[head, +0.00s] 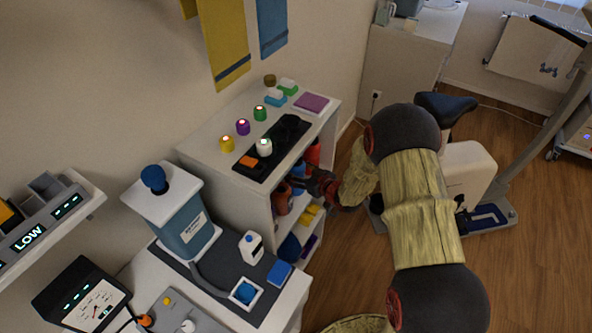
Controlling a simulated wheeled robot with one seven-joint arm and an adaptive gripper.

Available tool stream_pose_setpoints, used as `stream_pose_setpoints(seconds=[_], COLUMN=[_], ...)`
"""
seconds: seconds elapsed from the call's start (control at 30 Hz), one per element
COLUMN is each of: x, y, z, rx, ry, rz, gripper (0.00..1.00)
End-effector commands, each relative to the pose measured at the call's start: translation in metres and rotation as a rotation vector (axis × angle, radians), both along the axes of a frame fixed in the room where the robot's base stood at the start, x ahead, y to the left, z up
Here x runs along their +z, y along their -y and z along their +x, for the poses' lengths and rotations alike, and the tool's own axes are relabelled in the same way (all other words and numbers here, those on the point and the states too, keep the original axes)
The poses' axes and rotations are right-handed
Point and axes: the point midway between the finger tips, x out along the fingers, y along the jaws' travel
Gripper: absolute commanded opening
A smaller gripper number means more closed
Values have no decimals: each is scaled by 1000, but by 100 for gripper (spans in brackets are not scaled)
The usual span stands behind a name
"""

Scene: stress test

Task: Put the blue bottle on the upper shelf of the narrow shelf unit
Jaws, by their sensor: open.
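The narrow shelf unit (222,165) is white and stands against the wall, with its open side facing right. My gripper (304,184) is dark and red, open, and reaches in at the upper compartment of that side. A blue thing (297,170) shows in this compartment close beside the fingers, partly hidden by them. It may be the blue bottle, but its shape is too small to tell. I cannot tell whether the fingers touch it.
A red thing (313,153) and a brownish vessel (281,201) flank my gripper. Below are a dark blue round thing (290,247) and yellow pieces (307,217). Coloured knobs and a black tray (286,134) occupy the unit's top.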

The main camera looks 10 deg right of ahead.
Motion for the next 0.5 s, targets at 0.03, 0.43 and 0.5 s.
stream_pose_setpoints(seconds=[0.03, 0.43, 0.5], x=[4, 35, 38], y=[4, 32, 35], z=[-7, -74, -83], rx=[-2, -4, -3], ry=[0, 0, -1], rz=[0, 1, -1], gripper=[57, 57, 57])
